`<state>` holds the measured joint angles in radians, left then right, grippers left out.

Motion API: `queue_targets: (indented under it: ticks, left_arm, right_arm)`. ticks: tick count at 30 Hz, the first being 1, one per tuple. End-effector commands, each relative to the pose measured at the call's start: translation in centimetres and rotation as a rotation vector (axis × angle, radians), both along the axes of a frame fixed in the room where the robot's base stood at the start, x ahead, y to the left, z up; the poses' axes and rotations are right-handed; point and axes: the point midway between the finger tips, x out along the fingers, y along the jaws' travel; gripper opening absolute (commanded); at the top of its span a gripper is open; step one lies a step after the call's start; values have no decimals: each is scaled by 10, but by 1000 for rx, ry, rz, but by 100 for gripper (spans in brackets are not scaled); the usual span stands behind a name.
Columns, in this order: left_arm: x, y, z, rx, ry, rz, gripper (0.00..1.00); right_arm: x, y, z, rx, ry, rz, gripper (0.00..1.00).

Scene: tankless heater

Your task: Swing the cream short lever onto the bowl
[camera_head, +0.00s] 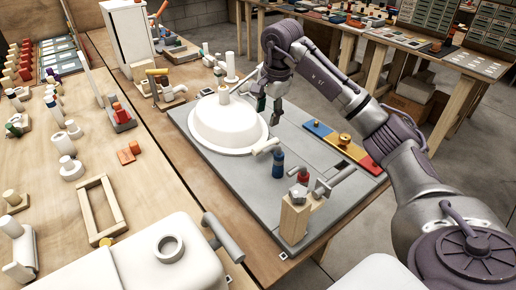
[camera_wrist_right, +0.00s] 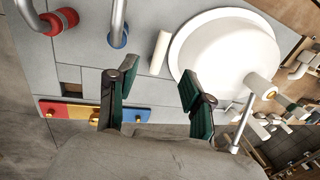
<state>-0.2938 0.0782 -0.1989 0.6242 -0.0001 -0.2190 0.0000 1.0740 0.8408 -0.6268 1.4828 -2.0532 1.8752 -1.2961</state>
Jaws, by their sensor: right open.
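The white round bowl (camera_head: 220,142) sits on the grey board (camera_head: 215,172); it also shows in the wrist view (camera_wrist_right: 222,50). A short cream bar (camera_head: 266,146), seemingly the cream short lever, lies beside the bowl's rim and also shows in the wrist view (camera_wrist_right: 160,52). Its pivot is not clear. Another cream cylinder (camera_head: 223,94) on a metal rod is at the bowl's far side, also in the wrist view (camera_wrist_right: 260,87). My right gripper (camera_head: 267,108) is open and empty near the bowl's right side; its dark green fingers (camera_wrist_right: 151,82) are wide apart. My left gripper is out of view.
A red, yellow and blue strip (camera_head: 325,137) lies right of the gripper. A white tank (camera_head: 140,265) is in front.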

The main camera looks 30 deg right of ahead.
Motion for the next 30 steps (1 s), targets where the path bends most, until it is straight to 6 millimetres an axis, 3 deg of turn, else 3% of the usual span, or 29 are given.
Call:
queue_targets:
  ticks: [1, 5, 11, 24, 30]
  left_arm:
    - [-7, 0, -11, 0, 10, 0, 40]
    - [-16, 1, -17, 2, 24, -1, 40]
    - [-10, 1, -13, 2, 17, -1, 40]
    - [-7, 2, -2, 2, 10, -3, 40]
    - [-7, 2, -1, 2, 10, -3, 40]
  right_arm:
    - [0, 0, -11, -1, 1, 0, 51]
    - [0, 0, -18, -1, 2, -1, 51]
    - [4, 1, -39, 1, 6, -1, 51]
    - [21, 2, -126, 1, 4, -1, 51]
    - [26, 2, -146, 1, 1, 0, 51]
